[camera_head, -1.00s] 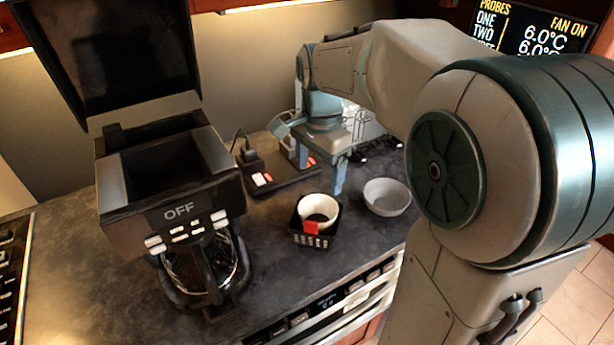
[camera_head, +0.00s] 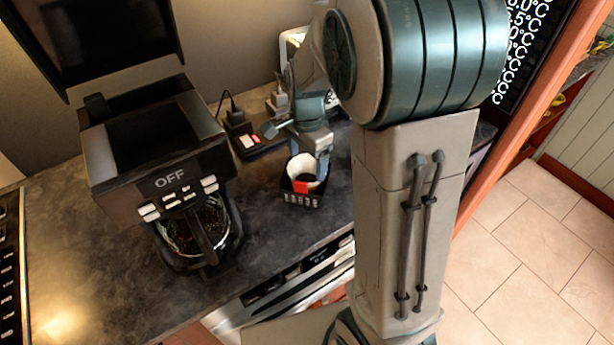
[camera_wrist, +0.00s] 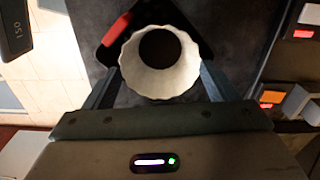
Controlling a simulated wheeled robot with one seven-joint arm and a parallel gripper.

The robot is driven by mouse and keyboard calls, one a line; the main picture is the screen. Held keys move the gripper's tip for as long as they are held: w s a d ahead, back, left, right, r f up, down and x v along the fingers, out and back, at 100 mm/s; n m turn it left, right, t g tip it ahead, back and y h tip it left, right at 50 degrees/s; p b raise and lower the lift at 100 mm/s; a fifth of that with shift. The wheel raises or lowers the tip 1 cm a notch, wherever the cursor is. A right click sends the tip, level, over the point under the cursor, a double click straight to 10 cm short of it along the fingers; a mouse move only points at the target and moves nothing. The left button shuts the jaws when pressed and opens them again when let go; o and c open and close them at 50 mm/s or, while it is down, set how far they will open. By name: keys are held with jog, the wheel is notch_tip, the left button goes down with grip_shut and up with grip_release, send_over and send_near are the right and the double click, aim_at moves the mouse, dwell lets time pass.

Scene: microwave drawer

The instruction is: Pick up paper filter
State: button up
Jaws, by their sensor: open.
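The paper filter (camera_head: 300,164) is a white fluted cup. It sits in a small black basket (camera_head: 302,198) with a red piece at its front, on the dark counter. In the wrist view, the round filter (camera_wrist: 160,85) shows from above with a dark centre, and the red piece is at its upper left. My gripper (camera_wrist: 160,73) is open, with one finger on each side of the filter. Whether the fingers touch it cannot be told. In the head view, my gripper (camera_head: 309,160) is at the basket, and its fingers partly cover the filter.
A coffee maker (camera_head: 168,183) reading OFF, with a glass carafe (camera_head: 190,228), stands left of the basket. A power strip with plugs (camera_head: 250,141) lies behind. Bare counter (camera_head: 265,225) shows between carafe and basket. My arm hides the counter to the right.

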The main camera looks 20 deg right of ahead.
jog(key=shift+f, duration=1.15)
jog(key=c, duration=0.8)
jog(key=shift+r, duration=0.1)
jog(key=shift+c, duration=0.2)
